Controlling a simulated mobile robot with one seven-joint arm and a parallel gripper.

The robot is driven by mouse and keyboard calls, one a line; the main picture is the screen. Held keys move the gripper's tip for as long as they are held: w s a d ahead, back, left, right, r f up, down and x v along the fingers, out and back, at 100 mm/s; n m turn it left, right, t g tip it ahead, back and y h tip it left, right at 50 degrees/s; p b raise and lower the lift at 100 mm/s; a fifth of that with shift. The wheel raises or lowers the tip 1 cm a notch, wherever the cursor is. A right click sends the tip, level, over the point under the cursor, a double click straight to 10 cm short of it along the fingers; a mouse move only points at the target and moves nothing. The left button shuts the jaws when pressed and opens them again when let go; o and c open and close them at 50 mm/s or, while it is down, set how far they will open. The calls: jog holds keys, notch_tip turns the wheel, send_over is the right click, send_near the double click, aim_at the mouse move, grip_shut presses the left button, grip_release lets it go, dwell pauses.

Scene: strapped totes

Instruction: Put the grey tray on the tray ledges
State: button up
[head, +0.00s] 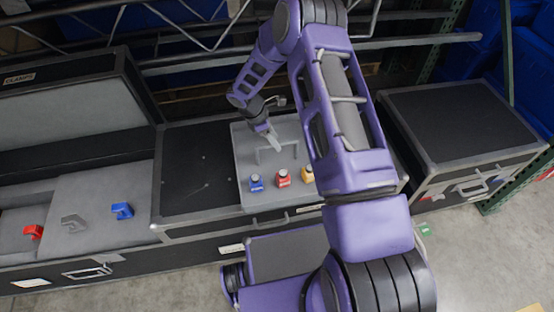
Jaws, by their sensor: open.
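A flat grey tray (248,142) lies on top of the middle black case. A raised grey handle (262,157) stands on it. Blue (256,183), red (283,178) and yellow (308,175) small items stand along its front part. My gripper (273,143) is open, just above or beside the handle; I cannot tell whether it touches it. My arm hides the tray's right part. The open case (75,110) at left has a grey interior with a flat grey panel (100,190). I cannot clearly make out the tray ledges.
A red clamp-like piece (33,232), a grey one (74,222) and a blue one (122,210) lie in the left case. A closed black case (460,125) stands at right. Metal rails (200,55) and blue bins cross the back. The middle case's left top is bare.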

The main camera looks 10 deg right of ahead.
send_over(280, 160)
jog(key=shift+f, duration=3.1)
jog(key=shift+f+b, duration=0.25)
jog(key=shift+b, duration=0.15)
grip_shut()
jog(key=shift+r, duration=0.1)
